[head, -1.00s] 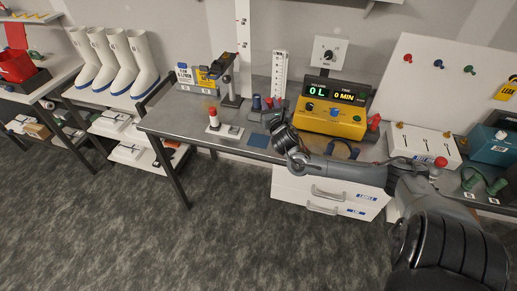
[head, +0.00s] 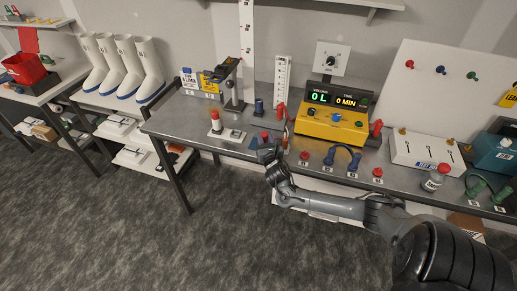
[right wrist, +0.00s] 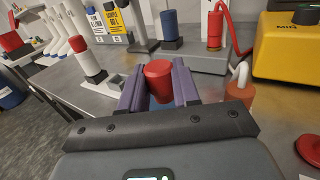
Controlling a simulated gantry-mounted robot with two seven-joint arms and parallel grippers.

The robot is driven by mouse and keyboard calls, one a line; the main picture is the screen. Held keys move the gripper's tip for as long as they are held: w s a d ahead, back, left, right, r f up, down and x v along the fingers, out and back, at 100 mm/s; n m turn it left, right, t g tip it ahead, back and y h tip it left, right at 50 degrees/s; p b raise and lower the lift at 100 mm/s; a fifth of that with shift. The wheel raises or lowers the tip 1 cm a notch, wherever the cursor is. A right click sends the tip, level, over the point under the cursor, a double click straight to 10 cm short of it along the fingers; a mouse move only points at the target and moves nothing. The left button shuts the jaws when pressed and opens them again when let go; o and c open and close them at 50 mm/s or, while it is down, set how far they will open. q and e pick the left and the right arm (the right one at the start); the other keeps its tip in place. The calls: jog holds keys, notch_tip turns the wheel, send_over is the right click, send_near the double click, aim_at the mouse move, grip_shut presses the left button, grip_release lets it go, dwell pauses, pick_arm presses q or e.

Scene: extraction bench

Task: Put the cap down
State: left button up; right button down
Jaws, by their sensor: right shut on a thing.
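My right gripper (head: 266,150) is over the front edge of the bench, beside a blue pad (head: 254,143). In the right wrist view its two purple fingers (right wrist: 158,90) are shut on a red cap (right wrist: 158,72). The cap also shows in the head view (head: 265,136) at the gripper's tip. Blue shows just below the cap between the fingers. I cannot tell whether the cap touches the pad. My left gripper is not in view.
A white-and-red bottle (head: 215,122) stands left of the gripper. A blue cylinder (head: 259,107) and a red cylinder (head: 281,111) stand behind. The yellow console (head: 330,126) is to the right.

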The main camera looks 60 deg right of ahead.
jog(key=w+f, duration=0.1)
jog(key=w, duration=0.2)
jog(key=shift+a+f+b, duration=0.1)
jog(key=shift+f+b, duration=0.25)
jog(key=shift+f, duration=0.05)
notch_tip(320, 180, down, 4)
jog(key=shift+s+f+b, duration=0.1)
jog(key=shift+b, duration=0.45)
jog(key=c, duration=0.8)
grip_release()
